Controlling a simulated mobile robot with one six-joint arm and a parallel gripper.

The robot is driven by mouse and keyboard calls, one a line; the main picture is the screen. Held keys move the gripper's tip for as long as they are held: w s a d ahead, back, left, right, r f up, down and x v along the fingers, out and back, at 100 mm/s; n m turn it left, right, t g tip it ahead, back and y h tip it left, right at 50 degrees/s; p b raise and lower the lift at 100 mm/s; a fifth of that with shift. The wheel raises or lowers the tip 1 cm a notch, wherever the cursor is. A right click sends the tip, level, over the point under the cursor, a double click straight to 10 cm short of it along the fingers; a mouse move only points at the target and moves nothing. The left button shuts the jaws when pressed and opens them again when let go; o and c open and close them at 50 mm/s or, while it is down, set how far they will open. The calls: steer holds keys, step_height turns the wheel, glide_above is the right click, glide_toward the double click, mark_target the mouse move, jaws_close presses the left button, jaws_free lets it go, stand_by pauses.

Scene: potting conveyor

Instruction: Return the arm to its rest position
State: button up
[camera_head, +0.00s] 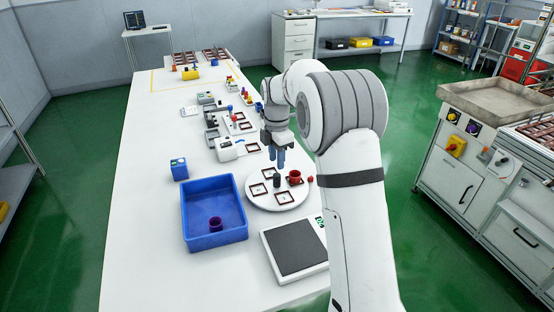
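My arm rises along the right side of the head view and bends over the long white table (140,215). My gripper (277,160) points down above the far part of a round white plate (262,202). Its two blue fingers show side by side, seemingly a little apart, with nothing visible between them. A dark upright cylinder (277,181) stands on the plate just below the fingertips. A red cup (295,177) sits on the plate to the right, apart from the gripper. Part of the table behind my arm is hidden.
A blue bin (187,222) with a purple pot (216,223) in it is at front left. A dark-topped scale (296,247) is at front right. A blue box (179,169) and white devices (227,149) stand nearby. The table's left strip is clear.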

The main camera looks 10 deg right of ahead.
steer(key=s+d+r+m+t, duration=0.15)
steer(key=s+r+m, duration=0.25)
steer(key=s+m, duration=0.6)
steer(key=s+d+r+m, duration=0.3)
steer(key=s+r+m, duration=0.15)
steer(key=s, duration=0.95)
steer(key=s+f+m+t, duration=0.1)
steer(key=s+f+m, duration=0.2)
steer(key=s+m, duration=0.5)
steer(key=s, duration=0.3)
steer(key=shift+d+f, duration=0.3)
steer(key=shift+d, duration=0.1)
